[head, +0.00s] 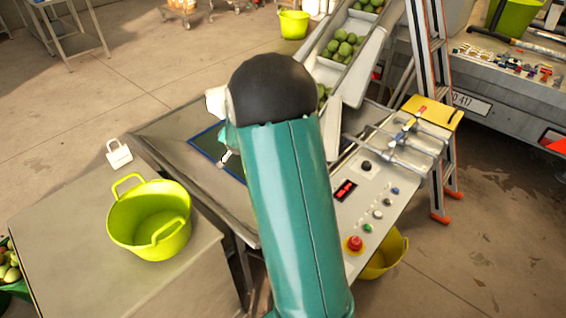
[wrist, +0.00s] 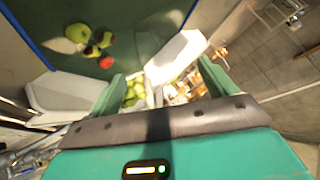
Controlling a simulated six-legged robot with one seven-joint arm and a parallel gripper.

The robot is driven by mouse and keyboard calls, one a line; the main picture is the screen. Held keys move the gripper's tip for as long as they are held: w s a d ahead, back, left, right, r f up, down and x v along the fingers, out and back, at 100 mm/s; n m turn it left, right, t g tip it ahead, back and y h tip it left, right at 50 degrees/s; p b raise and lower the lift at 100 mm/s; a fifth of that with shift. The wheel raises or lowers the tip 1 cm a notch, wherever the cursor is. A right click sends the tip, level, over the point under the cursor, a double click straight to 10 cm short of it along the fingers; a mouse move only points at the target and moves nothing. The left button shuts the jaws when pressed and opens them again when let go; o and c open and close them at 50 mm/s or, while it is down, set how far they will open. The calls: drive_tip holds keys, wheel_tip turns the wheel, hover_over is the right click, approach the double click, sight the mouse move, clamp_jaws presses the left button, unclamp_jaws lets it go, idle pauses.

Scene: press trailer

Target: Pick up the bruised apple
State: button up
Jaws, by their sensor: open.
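Several apples lie close together on a dark green mat (wrist: 150,15) with a blue edge, at the upper left of the wrist view. One is a green apple (wrist: 78,32); beside it are red-and-yellow apples (wrist: 104,39) and a small, mostly red one (wrist: 106,62). I cannot tell which is bruised. My gripper (wrist: 160,80) is open, its teal fingers apart, with the apples beyond and left of them. In the head view my teal arm hides most of my gripper and the apples; part of the blue-edged mat (head: 207,146) shows in the sorting tray.
A chute with green fruit (head: 343,46) rises behind the tray. A control panel (head: 372,205) with a red button and a ladder (head: 432,60) stand at right.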

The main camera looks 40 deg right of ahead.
drive_tip(key=s+d+f+m+g+h, duration=0.1)
drive_tip(key=s+d+f+m+h, duration=0.15)
drive_tip(key=d+f, duration=0.65)
drive_tip(key=s+d+f+m+g+h, duration=0.1)
drive_tip(key=s+d+f+m+h, duration=0.15)
drive_tip(key=d+f, duration=0.75)
drive_tip(key=shift+m, duration=0.5)
drive_tip(key=shift+w+d+f, duration=1.1)
drive_tip(key=shift+d+f, duration=0.1)
drive_tip(key=shift+f, duration=0.3)
drive_tip(key=shift+w+d+f, duration=1.15)
drive_tip(key=shift+f, duration=0.4)
drive_tip(key=shift+w+d+f, duration=1.1)
drive_tip(key=shift+d+f, duration=0.1)
drive_tip(key=shift+f, duration=0.3)
drive_tip(key=c, duration=1.1)
drive_tip(key=shift+r, duration=0.1)
drive_tip(key=shift+c, duration=0.2)
wheel_tip(320, 180, up, 10)
drive_tip(key=shift+f, duration=0.1)
